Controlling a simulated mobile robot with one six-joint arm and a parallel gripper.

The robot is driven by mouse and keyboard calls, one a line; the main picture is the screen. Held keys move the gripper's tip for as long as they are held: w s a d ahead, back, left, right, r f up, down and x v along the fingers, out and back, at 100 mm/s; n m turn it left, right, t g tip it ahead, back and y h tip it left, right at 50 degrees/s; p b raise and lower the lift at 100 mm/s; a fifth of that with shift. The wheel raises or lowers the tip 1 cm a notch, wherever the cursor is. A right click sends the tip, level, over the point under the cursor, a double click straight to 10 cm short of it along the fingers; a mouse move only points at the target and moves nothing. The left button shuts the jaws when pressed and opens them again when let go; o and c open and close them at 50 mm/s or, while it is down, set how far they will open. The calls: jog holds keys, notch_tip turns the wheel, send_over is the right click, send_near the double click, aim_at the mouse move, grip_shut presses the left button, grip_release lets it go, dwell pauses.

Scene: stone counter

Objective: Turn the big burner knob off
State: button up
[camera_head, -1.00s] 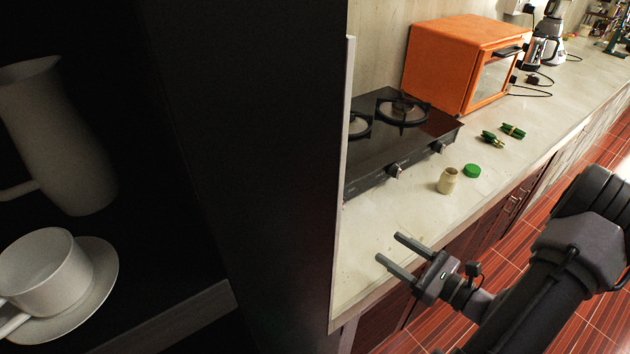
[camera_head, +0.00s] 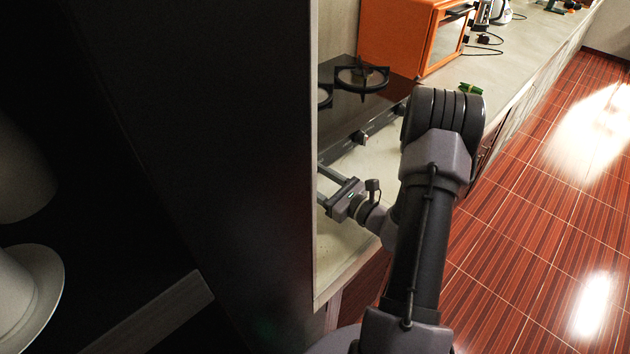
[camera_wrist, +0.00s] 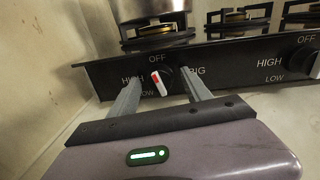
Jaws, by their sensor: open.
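In the wrist view the big burner knob (camera_wrist: 160,82) is on the stove's black front panel.
A metal pot (camera_wrist: 150,9) stands on the burner above the knob. Another knob (camera_wrist: 314,64) is at the right. A dark cabinet (camera_head: 250,150) stands close left of my gripper. The orange oven (camera_head: 408,38) is farther along the counter. The red floor at right is clear.

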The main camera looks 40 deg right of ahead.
jog(key=shift+w, duration=0.1)
grip_shut()
jog(key=shift+r+m+p, duration=0.15)
jog(key=shift+m+p, duration=0.6)
jog(key=shift+m, duration=0.85)
grip_release()
jog(key=shift+f, duration=0.2)
